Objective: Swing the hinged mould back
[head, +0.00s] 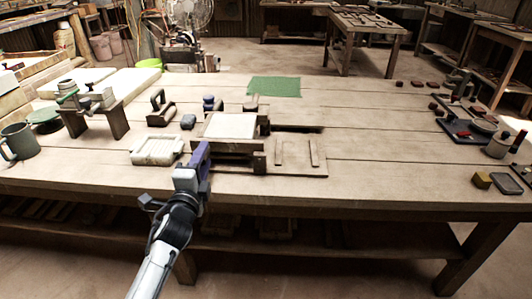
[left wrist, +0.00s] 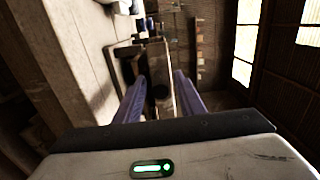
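The wooden mould (head: 262,123) stands on a flat base board (head: 295,168) near the table's front edge, with a pale square slab (head: 230,125) on top. I cannot clearly make out its hinge. My left gripper (head: 203,150) is at the mould's front left side, its purple fingers pointing toward it. In the left wrist view, the gripper (left wrist: 161,76) has its fingers spread apart. My right gripper is not in view.
Two thin strips (head: 313,153) lie on the board's right part. A pale ribbed block (head: 157,150) is left of my gripper, with handled tools (head: 160,108) behind. A green mat (head: 273,87) lies farther back. The table's middle right is clear.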

